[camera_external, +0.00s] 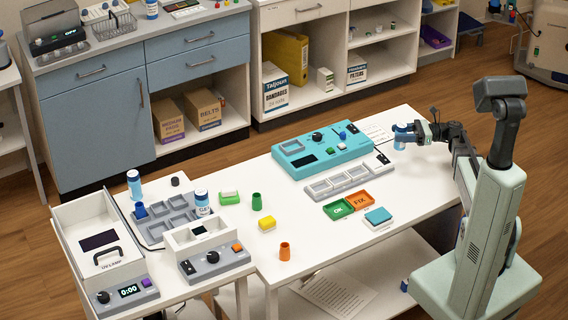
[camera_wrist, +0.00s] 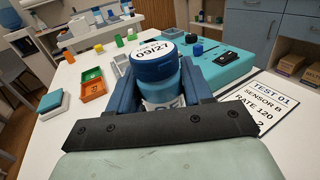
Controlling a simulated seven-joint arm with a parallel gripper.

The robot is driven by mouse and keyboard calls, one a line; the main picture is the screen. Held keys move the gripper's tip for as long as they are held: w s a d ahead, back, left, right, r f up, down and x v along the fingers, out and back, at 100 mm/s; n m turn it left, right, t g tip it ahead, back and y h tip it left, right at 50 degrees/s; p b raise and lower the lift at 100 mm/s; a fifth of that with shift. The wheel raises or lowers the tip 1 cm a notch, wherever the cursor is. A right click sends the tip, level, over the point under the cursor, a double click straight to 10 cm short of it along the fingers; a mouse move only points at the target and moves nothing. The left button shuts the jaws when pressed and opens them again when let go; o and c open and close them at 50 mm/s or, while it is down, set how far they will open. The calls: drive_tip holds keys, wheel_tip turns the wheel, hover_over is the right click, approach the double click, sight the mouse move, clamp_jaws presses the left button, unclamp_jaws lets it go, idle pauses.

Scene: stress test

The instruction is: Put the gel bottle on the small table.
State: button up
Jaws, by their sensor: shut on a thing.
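The small table (camera_external: 171,268) is at the lower left, against the long table.
A teal device (camera_external: 322,148), a grey compartment strip (camera_external: 348,178), green and orange trays (camera_external: 361,199) and a teal-topped block (camera_external: 378,216) occupy the long table (camera_external: 310,235). The small table holds a UV lamp box (camera_external: 97,240), a grey tray (camera_external: 152,232) and a control box (camera_external: 215,263).

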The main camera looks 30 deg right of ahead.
sight(400, 145)
drive_tip(key=shift+f, duration=2.7)
drive_tip(key=shift+f, duration=0.15)
drive_tip(key=o, duration=1.2)
drive_tip(key=shift+d, duration=0.1)
drive_tip(key=v, duration=1.2)
